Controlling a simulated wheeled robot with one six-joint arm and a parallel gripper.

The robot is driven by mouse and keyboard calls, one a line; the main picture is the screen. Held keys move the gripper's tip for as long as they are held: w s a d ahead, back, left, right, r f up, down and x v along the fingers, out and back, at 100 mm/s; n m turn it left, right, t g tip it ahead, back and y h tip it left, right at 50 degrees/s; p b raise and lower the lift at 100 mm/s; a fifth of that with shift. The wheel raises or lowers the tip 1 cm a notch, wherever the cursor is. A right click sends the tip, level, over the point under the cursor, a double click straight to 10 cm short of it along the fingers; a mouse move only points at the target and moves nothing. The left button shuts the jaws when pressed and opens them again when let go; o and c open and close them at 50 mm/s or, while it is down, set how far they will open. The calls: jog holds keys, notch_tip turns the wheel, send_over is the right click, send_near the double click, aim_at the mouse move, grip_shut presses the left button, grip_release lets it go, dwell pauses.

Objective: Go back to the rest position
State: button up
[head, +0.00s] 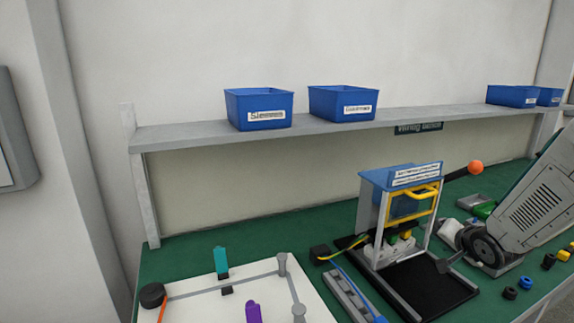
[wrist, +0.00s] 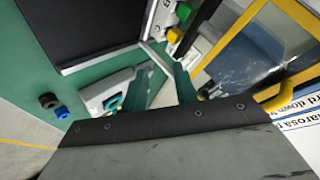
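My grey arm (head: 540,200) reaches in from the right over the green workbench. My gripper (head: 446,262) is at its lower end, just right of the blue-topped press-like fixture (head: 388,178) and near the right edge of its black base. In the wrist view, the dark gripper body (wrist: 170,140) fills the bottom. I see no object clearly held. The fixture's yellow frame (wrist: 285,60) shows close on the right of the wrist view.
An orange ball-ended lever (head: 475,167) sticks out from the fixture near my arm. Small blue and black parts (head: 525,282) lie at the bench's right. A white board (head: 200,300) with upright pieces is at the left. Blue bins (head: 258,105) stand on the shelf behind.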

jog(key=s+a+r+n+g, duration=0.3)
jog(key=s+a+r, duration=0.1)
jog(key=s, duration=0.7)
jog(key=s+a+r+n+g, duration=0.3)
jog(key=s+a+r, duration=0.1)
jog(key=s, duration=0.7)
jog(key=s+a+r+n+g, duration=0.3)
jog(key=s+a, duration=0.3)
jog(key=s, duration=0.5)
jog(key=shift+s+r+y, duration=0.2)
jog(key=shift+r+y, duration=0.1)
jog(key=shift+r, duration=0.35)
